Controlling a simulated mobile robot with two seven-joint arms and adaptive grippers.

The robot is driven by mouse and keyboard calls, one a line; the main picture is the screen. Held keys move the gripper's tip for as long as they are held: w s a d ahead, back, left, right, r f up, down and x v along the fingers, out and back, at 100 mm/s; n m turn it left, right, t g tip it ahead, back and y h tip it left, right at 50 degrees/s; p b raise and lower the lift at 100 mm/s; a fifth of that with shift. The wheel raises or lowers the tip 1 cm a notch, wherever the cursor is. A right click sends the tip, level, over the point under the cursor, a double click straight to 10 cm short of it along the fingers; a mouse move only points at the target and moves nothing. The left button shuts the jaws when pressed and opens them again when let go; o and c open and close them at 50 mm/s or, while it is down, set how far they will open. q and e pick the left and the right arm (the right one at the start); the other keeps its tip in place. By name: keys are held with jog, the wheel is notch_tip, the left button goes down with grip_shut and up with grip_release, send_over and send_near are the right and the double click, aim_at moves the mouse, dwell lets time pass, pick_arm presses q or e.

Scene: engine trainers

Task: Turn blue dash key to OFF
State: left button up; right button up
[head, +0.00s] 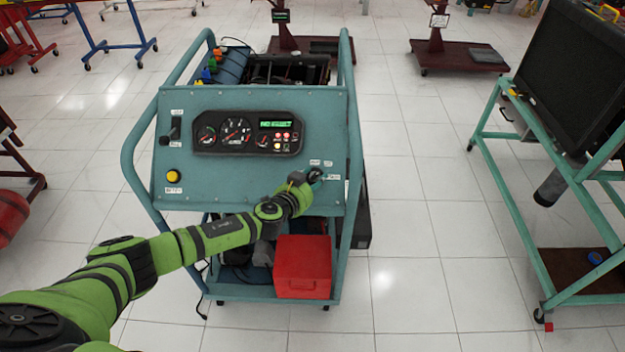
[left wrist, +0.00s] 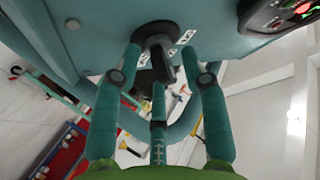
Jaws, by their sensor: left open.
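The blue-green dash panel (head: 225,103) faces me on a tubular frame. A dark round key switch with a black key (left wrist: 158,57) sticks out of it at the lower right, with small white labels around it; the switch also shows in the head view (head: 315,174). My left gripper (head: 304,180) is at the switch. In the left wrist view its teal fingers (left wrist: 160,66) are open, one on each side of the key, with gaps visible. I cannot tell whether any finger touches it. The labels are too small to read. My right gripper is not in view.
The dash also bears a gauge cluster with a lit green display (head: 248,133), a lever switch (head: 175,128) and a yellow button (head: 173,176). A red box (head: 302,267) sits on the lower shelf. A monitor stand (head: 483,120) is at right, with clear tiled floor between.

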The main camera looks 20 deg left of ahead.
pick_arm(q)
grip_shut()
jog(key=shift+s+d+f+n+y+b, duration=0.1)
jog(key=shift+f+n+y+b, duration=0.2)
jog(key=shift+n+b, duration=0.45)
jog(key=n+y+b, duration=0.1)
jog(key=n+b, duration=0.1)
jog(key=b, duration=0.1)
jog(key=n+y+b, duration=0.2)
jog(key=n+b, duration=0.1)
jog(key=n+t+y+b, duration=0.1)
jog(key=n+y+b, duration=0.1)
jog(key=n+b, duration=0.1)
jog(key=shift+d+b, duration=0.35)
jog(key=shift+b, duration=0.2)
jog(key=shift+w+r+n+y+b, duration=0.15)
jog(key=shift+n+y+b, duration=0.2)
jog(key=shift+n+b, duration=0.2)
jog(key=shift+w+r+n+y+b, duration=0.1)
jog(key=shift+n+y+b, duration=0.3)
jog(key=shift+b, duration=0.15)
grip_release()
